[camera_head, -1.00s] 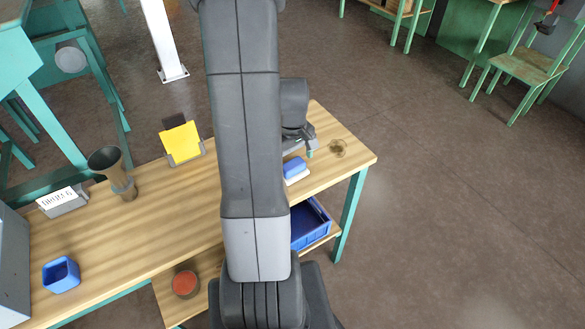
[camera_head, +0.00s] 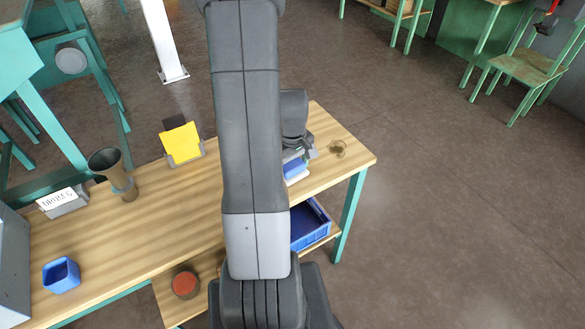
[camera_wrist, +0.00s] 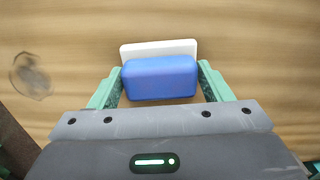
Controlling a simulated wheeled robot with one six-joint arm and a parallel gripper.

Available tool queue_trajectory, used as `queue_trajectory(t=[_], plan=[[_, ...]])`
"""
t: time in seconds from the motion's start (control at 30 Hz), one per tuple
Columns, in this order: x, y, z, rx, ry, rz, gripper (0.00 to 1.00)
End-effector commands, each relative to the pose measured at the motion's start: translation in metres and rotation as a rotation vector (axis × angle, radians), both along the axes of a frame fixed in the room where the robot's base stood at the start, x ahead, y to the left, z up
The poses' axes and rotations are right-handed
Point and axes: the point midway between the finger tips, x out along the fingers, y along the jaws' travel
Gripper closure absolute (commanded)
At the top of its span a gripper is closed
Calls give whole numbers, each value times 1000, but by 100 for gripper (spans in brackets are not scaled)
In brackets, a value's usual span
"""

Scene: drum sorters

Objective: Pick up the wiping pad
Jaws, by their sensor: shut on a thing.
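The wiping pad is a blue block on a white base. In the wrist view the wiping pad (camera_wrist: 160,77) lies between the two green fingers of my gripper (camera_wrist: 160,82), which is shut on its blue part. The white base shows beyond the blue part, over the wooden table top (camera_wrist: 75,55). In the head view the pad (camera_head: 295,171) is at the right part of the table, partly hidden by my arm and gripper (camera_head: 297,158). I cannot tell whether the pad still touches the table.
A brown round stain or clear dish (camera_head: 338,149) is right of the pad. A yellow card on a stand (camera_head: 182,143), a dark funnel-shaped cup (camera_head: 112,168), a number sign (camera_head: 62,200) and a blue cup (camera_head: 61,275) stand leftward. A blue bin (camera_head: 309,226) sits on the lower shelf.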

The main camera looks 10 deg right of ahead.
Motion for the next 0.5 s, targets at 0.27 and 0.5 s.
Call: queue_trajectory(t=[0.27, 0.5], plan=[[1, 0, 26, -1, -6, 0, 51], [1, 0, 70, -1, -6, 0, 51]])
